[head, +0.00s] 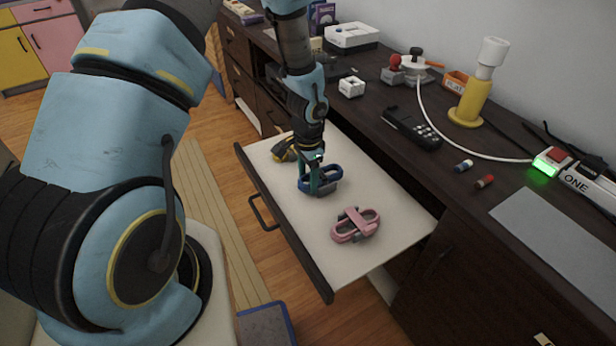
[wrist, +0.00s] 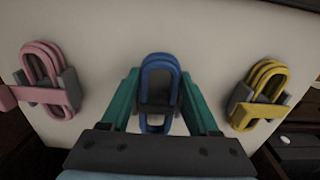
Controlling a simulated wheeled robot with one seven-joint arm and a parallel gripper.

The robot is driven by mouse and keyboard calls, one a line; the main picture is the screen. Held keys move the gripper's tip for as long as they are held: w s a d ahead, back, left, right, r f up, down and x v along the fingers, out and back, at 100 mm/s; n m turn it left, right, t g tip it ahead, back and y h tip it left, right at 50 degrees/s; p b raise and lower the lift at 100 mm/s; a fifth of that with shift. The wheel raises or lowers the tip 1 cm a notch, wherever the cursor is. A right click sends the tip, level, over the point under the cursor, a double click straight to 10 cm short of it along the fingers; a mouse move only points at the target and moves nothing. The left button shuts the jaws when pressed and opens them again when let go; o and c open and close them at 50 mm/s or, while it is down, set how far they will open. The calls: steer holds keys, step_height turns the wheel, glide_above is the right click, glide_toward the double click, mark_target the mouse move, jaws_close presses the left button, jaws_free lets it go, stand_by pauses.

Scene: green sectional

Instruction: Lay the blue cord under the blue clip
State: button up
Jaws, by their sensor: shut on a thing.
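The blue cord (head: 334,173) is a looped bundle in the open drawer, between the pink and yellow bundles. It also shows in the wrist view (wrist: 160,70), running lengthwise between my two teal fingers. My gripper (head: 318,180) points down over it and is shut on it, one finger on each side. A dark grey piece (wrist: 160,108) crosses the middle of the blue loop; it looks like the body of the blue clip. My gripper hides much of it, and I cannot tell whether the cord lies under or over it.
A pink cord (head: 345,232) with a pink-strapped grey clip lies nearer in the drawer (head: 300,245). A yellow bundle (head: 283,150) lies farther back, close to my gripper. The dark desk (head: 455,180) beside the drawer holds a phone (head: 411,127) and other items.

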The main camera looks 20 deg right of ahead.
steer(key=o, duration=1.5)
steer(key=shift+c, duration=0.2)
step_height(320, 180, up, 11)
steer(key=shift+f, duration=0.1)
steer(key=s+a+r+n+p, duration=0.1)
steer(key=a+r+n+p, duration=0.1)
steer(key=a+r+n, duration=0.5)
steer(key=s+a+r+n+t+p, duration=0.1)
steer(key=s+a+r+n+p, duration=0.1)
steer(key=a+r+n, duration=0.5)
steer(key=a+r+p, duration=0.1)
steer(key=a+r, duration=0.5)
steer(key=a, duration=0.6)
steer(key=shift+s+n+t+p, duration=0.15)
steer(key=shift+n+t+p, duration=0.15)
steer(key=shift+p, duration=0.05)
